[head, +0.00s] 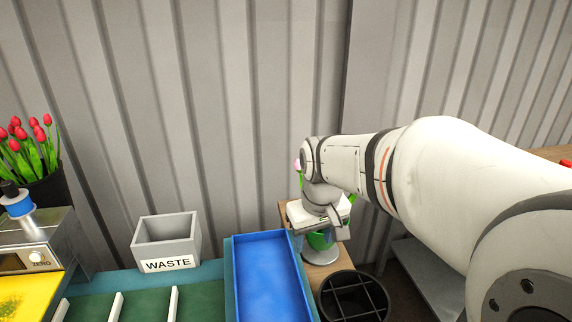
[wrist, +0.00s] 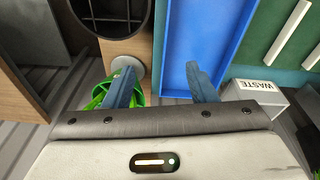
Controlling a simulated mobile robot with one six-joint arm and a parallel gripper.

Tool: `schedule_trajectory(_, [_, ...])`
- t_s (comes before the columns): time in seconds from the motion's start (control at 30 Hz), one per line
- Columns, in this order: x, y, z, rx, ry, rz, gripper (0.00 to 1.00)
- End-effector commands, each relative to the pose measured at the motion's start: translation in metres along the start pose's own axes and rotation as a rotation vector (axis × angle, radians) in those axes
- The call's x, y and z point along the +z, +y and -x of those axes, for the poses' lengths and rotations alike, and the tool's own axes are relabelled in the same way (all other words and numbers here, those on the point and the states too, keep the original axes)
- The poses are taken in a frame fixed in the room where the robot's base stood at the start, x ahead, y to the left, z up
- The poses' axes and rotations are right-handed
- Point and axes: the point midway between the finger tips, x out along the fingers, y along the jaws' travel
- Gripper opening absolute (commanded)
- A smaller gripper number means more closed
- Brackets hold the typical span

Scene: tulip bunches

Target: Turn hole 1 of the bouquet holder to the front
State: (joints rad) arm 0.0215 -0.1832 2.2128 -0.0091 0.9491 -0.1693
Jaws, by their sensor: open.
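A green holder (head: 319,241) stands on a pale round base (head: 321,256) at the right end of the work area. I take it to be the bouquet holder. My gripper (head: 322,236) hides most of it in the head view, with green leaves and a pink bloom showing around the wrist. In the wrist view the holder (wrist: 137,98) and its base (wrist: 128,66) lie partly behind the left finger. My gripper (wrist: 161,77) is open with nothing visible between its blue fingers. I cannot see any hole number or which hole faces front.
A black round bin with crossed bars (head: 355,297) stands just in front of the holder. A blue tray (head: 268,275) lies left of it, then a grey WASTE box (head: 167,243). Red tulips (head: 33,150) stand far left. A corrugated wall (head: 200,100) rises close behind.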

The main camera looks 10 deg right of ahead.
Motion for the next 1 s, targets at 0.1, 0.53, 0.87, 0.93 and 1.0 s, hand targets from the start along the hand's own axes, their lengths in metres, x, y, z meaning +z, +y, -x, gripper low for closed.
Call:
schedule_trajectory(0.1, [-0.056, 0.025, 0.020, -0.005, -0.035, 0.073, 0.51])
schedule_trajectory(0.53, [-0.197, 0.114, -0.029, -0.045, -0.120, 0.339, 0.51])
schedule_trajectory(0.87, [-0.235, 0.153, -0.091, -0.070, -0.146, 0.457, 0.51])
schedule_trajectory(0.93, [-0.236, 0.155, -0.096, -0.072, -0.148, 0.466, 0.51])
schedule_trajectory(1.0, [-0.236, 0.156, -0.102, -0.074, -0.150, 0.470, 0.51])
